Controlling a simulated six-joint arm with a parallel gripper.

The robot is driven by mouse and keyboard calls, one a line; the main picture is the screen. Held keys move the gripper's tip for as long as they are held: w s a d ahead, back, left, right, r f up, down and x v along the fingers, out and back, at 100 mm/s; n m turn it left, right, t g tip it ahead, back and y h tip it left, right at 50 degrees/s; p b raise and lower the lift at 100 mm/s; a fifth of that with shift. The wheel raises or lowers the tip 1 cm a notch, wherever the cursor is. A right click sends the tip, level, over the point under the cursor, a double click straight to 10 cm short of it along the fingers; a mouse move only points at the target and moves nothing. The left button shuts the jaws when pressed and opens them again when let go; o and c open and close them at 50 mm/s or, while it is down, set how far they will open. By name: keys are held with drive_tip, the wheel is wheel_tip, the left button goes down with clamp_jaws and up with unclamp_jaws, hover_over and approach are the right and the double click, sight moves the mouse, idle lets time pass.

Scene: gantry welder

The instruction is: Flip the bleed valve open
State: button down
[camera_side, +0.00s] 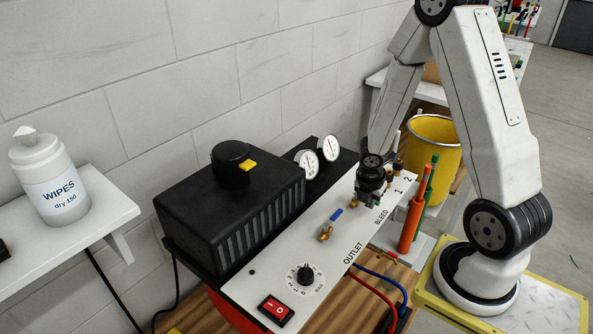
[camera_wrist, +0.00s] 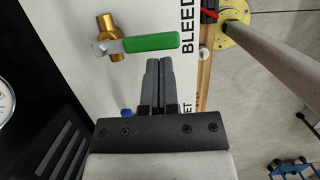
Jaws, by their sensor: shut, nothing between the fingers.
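The bleed valve shows in the wrist view, with a brass body (camera_wrist: 107,27) and a green lever (camera_wrist: 151,43) that points right, toward the BLEED lettering on the white panel (camera_wrist: 85,75). My gripper (camera_wrist: 158,62) is shut and empty. Its fingertips lie just below the green lever in the wrist view; I cannot tell whether they touch it. In the side view my gripper (camera_side: 370,200) hangs low over the panel beside the BLEED label and hides most of the bleed valve.
The outlet valve, with a blue lever (camera_side: 336,214), stands nearby on the panel. A dial (camera_side: 306,275) and red switch (camera_side: 276,309) are at the panel's front.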

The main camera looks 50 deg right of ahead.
drive_tip(key=shift+s+d+n, duration=0.2)
drive_tip(key=shift+d+n, duration=0.2)
drive_tip(key=shift+n, duration=0.5)
drive_tip(key=shift+s+d+n+t, duration=0.15)
drive_tip(key=shift+d+n+t, duration=0.5)
drive_tip(key=shift+n, duration=0.75)
drive_tip(key=shift+w+d, duration=0.15)
drive_tip(key=shift+d, duration=0.55)
drive_tip(key=shift+w+d, duration=0.1)
drive_tip(key=shift+d, duration=0.55)
drive_tip(key=shift+w+d, duration=0.8)
drive_tip(key=shift+d, duration=0.3)
drive_tip(key=shift+w+a, duration=0.1)
drive_tip(key=shift+a, duration=0.1)
drive_tip(key=shift+w+a, duration=0.25)
drive_tip(key=shift+a, duration=0.25)
drive_tip(key=shift+s, duration=0.15)
